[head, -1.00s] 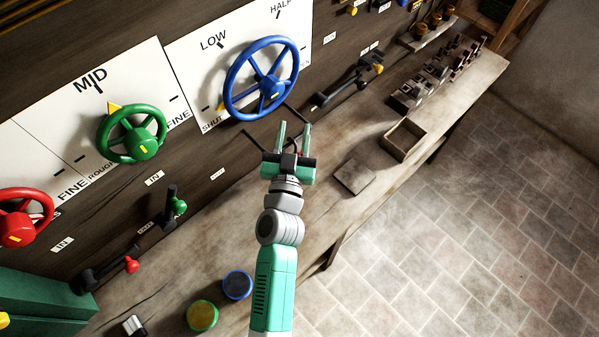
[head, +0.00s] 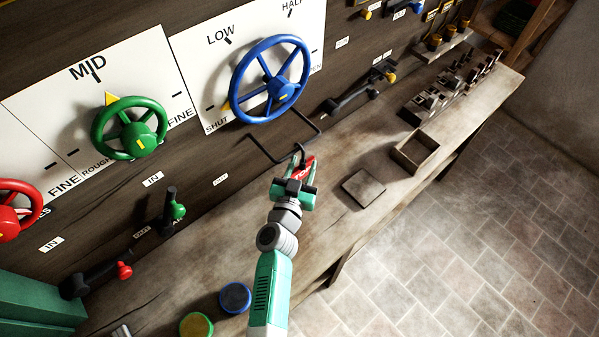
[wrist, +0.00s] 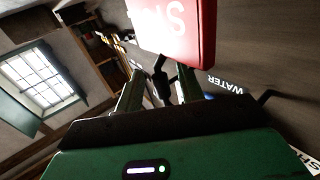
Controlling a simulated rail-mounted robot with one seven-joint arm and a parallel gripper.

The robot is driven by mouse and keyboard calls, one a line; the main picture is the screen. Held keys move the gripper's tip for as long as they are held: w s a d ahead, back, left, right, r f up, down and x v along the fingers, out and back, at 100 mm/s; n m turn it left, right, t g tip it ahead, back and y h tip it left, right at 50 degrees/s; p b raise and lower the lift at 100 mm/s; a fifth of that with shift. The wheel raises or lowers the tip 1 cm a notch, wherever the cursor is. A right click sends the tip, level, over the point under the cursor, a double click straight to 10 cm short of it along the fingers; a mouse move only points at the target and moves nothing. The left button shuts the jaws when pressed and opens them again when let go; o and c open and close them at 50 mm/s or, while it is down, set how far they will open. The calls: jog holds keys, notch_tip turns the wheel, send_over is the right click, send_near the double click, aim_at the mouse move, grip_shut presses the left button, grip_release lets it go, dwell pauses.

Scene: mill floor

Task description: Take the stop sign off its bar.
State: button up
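The stop sign (head: 304,170) is a small red plate with white lettering. In the head view it hangs by a black hook (head: 299,151) at the front run of the black bar (head: 265,153), below the blue wheel. In the wrist view the sign (wrist: 165,28) fills the top middle, close to the camera, its red edge to the right. My gripper (head: 300,168) is right at the sign and partly hides it. In the wrist view its two green fingers (wrist: 159,90) stand apart, with a black piece between them. Contact with the sign cannot be told.
The blue wheel (head: 271,80) is on the wall panel just above the bar. A wooden bench (head: 330,215) runs below, with a flat square plate (head: 363,188) and an open box (head: 415,152) to the right. A lever (head: 172,210) is on the left.

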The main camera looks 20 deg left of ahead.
aim_at(302, 159)
jog(key=shift+w, duration=0.35)
grip_shut()
jog(key=shift+r, duration=0.15)
notch_tip(302, 159, up, 4)
jog(key=p, duration=0.3)
jog(key=s+d+p, duration=0.4)
jog(key=s+p, duration=0.1)
jog(key=s, duration=1)
jog(key=shift+s+d+r, duration=0.2)
jog(key=shift+s+r, duration=0.05)
jog(key=shift+r, duration=0.05)
